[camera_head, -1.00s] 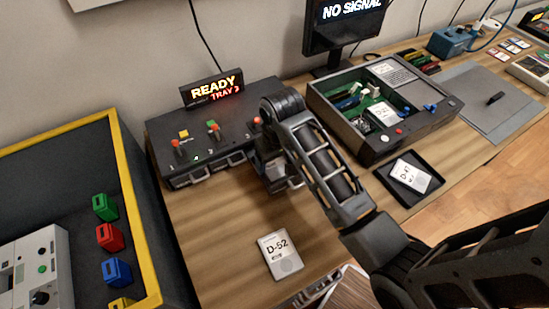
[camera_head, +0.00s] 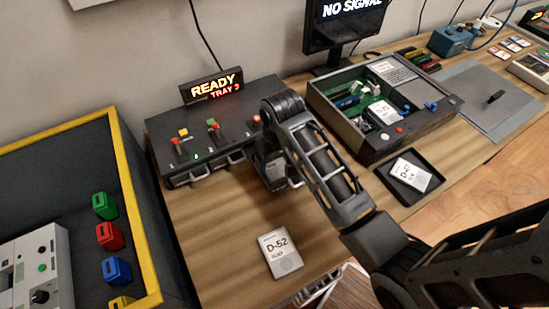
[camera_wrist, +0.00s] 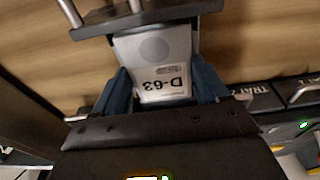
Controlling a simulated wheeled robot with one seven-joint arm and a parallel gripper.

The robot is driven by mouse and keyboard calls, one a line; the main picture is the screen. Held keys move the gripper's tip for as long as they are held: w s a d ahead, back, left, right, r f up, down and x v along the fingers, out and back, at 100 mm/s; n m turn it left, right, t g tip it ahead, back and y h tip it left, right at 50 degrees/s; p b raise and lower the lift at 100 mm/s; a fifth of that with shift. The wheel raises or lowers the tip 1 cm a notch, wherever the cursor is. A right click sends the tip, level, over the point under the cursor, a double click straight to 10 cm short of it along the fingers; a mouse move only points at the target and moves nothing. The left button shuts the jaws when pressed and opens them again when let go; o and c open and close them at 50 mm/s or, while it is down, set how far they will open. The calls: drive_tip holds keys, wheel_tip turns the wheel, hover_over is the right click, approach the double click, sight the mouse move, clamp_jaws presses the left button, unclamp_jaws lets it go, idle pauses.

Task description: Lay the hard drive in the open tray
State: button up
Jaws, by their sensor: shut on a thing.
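My gripper (camera_wrist: 155,90) is shut on a hard drive labelled D-63 (camera_wrist: 155,60), held between its blue fingers in the wrist view. In the head view my gripper (camera_head: 272,172) is at the right front of the black drive unit (camera_head: 215,130), mostly hidden by the arm. The unit's sign (camera_head: 212,88) reads READY TRAY 3. A dark bar with metal posts (camera_wrist: 150,14), which looks like the open tray's front and handle, lies just past the drive's end. The drive hides most of the tray; I cannot tell whether it touches the tray floor.
Another drive, D-52 (camera_head: 280,252), lies on the table in front. A black tray (camera_head: 433,186) with a drive (camera_head: 411,174) and an open chassis (camera_head: 375,150) stand at right. A yellow-edged case (camera_head: 130,190) is at left. Bare table surrounds D-52.

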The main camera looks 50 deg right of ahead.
drive_tip(key=o, duration=1.2)
drive_tip(key=shift+r, duration=4)
